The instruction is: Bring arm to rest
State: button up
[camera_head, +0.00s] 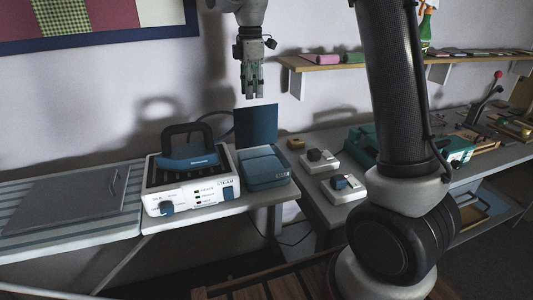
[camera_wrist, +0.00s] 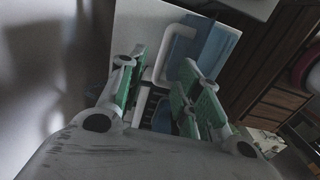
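My gripper (camera_head: 252,96) hangs fingers-down in the air in front of the wall, above the blue case with its raised lid. In the wrist view, the green-padded fingers of my gripper (camera_wrist: 165,95) stand apart. I see nothing held between them. A light bent tube and a blue panel show beyond the fingers in that view. My arm's large dark link crosses the right half of the head view and hides part of the bench behind it.
A white steam station (camera_head: 192,190) with a blue iron (camera_head: 188,163) stands on the table beside the blue case (camera_head: 263,168). White switch boxes (camera_head: 340,188) sit to the right. A wall shelf (camera_head: 400,62) holds rolls and a bottle. A grey board (camera_head: 70,200) lies at left.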

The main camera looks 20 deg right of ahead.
jog(key=s+d+r+m+t, duration=0.1)
jog(key=s+d+r+m, duration=0.45)
jog(key=s, duration=0.25)
jog(key=s+d+f+m+t, duration=0.1)
jog(key=s+d+m, duration=0.2)
jog(key=s, duration=0.5)
jog(key=s+d+f+m+t, duration=0.1)
jog(key=s+d+f+m, duration=0.1)
jog(key=s+m, duration=0.3)
jog(key=s+d+f+m+t, duration=0.1)
jog(key=s+d+m, duration=0.3)
jog(key=s, duration=0.7)
jog(key=shift+s+d+f, duration=0.15)
jog(key=shift+d, duration=0.05)
jog(key=shift+a+m, duration=0.1)
jog(key=shift+m, duration=0.15)
